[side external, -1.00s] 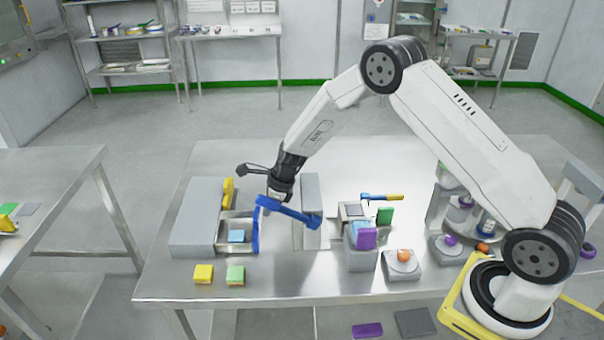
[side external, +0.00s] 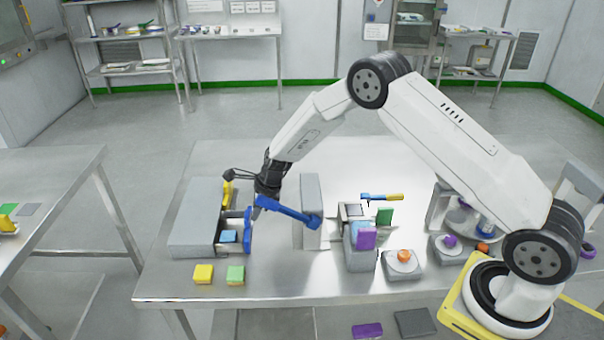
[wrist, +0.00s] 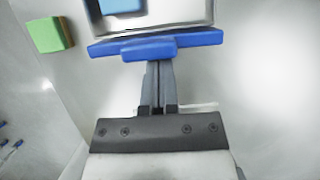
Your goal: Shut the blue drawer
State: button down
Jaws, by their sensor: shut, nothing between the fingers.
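The blue drawer (side external: 248,231) sits partly out of the right side of a grey cabinet (side external: 195,222). A light blue block (side external: 229,237) lies inside it. In the wrist view the drawer's blue front and handle (wrist: 155,47) lie across the top, with the block (wrist: 122,5) in the tray behind. My gripper (wrist: 158,66) is shut and empty, its fingertips at the middle of the blue handle, seemingly touching it. In the side view my gripper (side external: 258,205) is at the drawer front's right side, its tips partly hidden by a blue lever.
A yellow handle (side external: 227,194) is on the cabinet behind the drawer. The blue lever (side external: 288,208) reaches from a grey upright block (side external: 311,198) towards the drawer front. A yellow block (side external: 203,273) and a green block (side external: 235,275) lie in front of the cabinet.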

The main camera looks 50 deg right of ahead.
aim_at(225, 211)
jog(key=w+a, duration=0.5)
jog(key=shift+w+a, duration=0.2)
jog(key=shift+a, duration=0.1)
jog(key=shift+w+a+r, duration=0.1)
jog(key=shift+r, duration=0.05)
jog(key=shift+r, duration=0.1)
jog(key=shift+d+r, duration=0.25)
jog(key=shift+r, duration=0.55)
jog(key=v, duration=0.8)
jog(key=shift+s+d, duration=0.25)
jog(key=shift+s, duration=0.1)
jog(key=shift+s+f, duration=0.1)
